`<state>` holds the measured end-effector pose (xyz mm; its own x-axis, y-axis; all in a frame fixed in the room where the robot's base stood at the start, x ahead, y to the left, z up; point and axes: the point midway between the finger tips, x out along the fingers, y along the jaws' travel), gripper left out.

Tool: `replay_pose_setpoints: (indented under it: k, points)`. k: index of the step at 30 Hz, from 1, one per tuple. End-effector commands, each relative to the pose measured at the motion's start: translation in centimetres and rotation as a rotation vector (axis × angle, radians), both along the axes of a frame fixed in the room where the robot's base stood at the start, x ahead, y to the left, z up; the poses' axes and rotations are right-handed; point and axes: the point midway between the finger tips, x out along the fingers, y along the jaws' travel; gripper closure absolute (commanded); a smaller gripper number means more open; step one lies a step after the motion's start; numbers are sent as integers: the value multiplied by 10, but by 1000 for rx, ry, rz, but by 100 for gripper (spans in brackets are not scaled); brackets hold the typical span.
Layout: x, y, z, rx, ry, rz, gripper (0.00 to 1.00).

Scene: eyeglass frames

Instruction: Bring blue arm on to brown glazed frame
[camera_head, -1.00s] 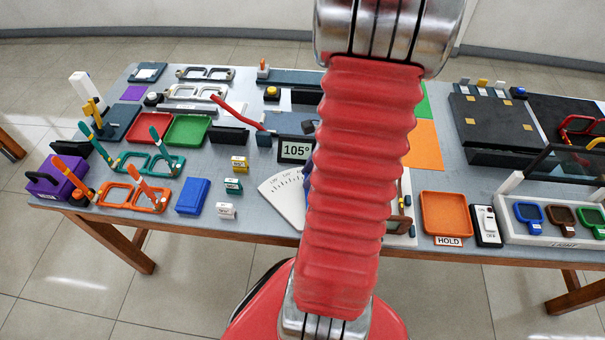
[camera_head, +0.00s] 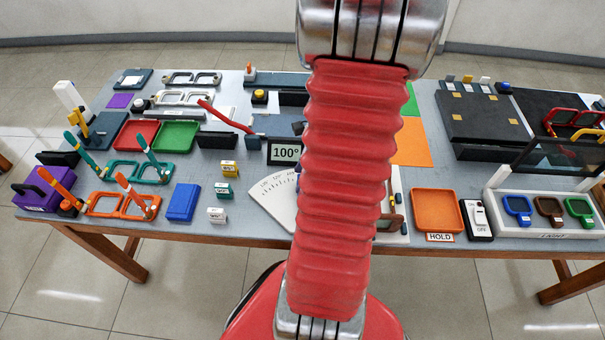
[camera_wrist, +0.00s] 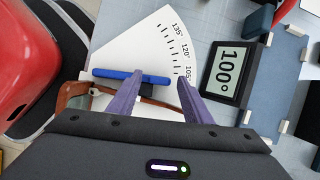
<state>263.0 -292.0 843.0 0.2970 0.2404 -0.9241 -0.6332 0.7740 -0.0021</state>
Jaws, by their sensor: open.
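In the head view a brown frame edge (camera_head: 391,223) shows beside my red arm. My gripper (camera_wrist: 158,79) is open, with its two purple fingers apart. I cannot tell whether either touches.
A display (camera_wrist: 230,71) reads 100° right of the scale (camera_wrist: 140,45). In the head view, an orange HOLD tray (camera_head: 438,229), an ON/OFF switch (camera_head: 478,218) and a white lens rack (camera_head: 495,220) stand right. Orange glasses (camera_head: 112,216) and a blue block (camera_head: 183,203) are left.

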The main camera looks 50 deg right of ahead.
Motion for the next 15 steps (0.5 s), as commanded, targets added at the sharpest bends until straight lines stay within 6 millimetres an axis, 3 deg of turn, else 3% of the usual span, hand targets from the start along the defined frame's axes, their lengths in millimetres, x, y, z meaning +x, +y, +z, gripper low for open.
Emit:
replay_pose_setpoints:
  k: [8, 15]
  points:
    - [-2, -1, 5, 1, -1, 0, 55]
    - [-10, -9, 31, -3, -1, 0, 55]
